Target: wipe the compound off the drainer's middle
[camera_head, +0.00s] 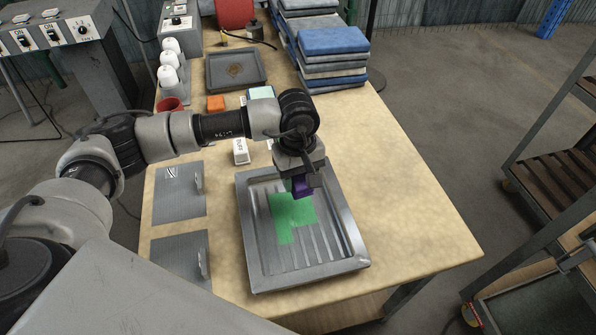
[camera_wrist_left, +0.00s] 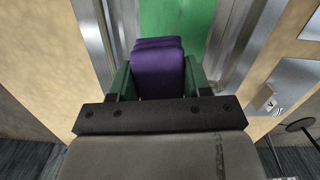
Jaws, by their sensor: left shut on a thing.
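The drainer (camera_head: 343,232) is a grey metal tray with raised ridges, lying on the wooden table. A flat green patch of compound (camera_head: 291,213) covers part of its middle; it also shows in the left wrist view (camera_wrist_left: 178,20). My left gripper (camera_head: 303,188) is over the far part of the drainer, pointing down. It is shut on a purple cloth or pad (camera_wrist_left: 158,72), which shows between the fingers in the left wrist view. In the head view the purple thing is at the green patch's far edge; I cannot tell whether it touches. My right gripper is not in view.
Two grey plates with upright handles (camera_head: 179,190) lie left of the drainer. The table right of the drainer (camera_head: 400,190) is clear.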

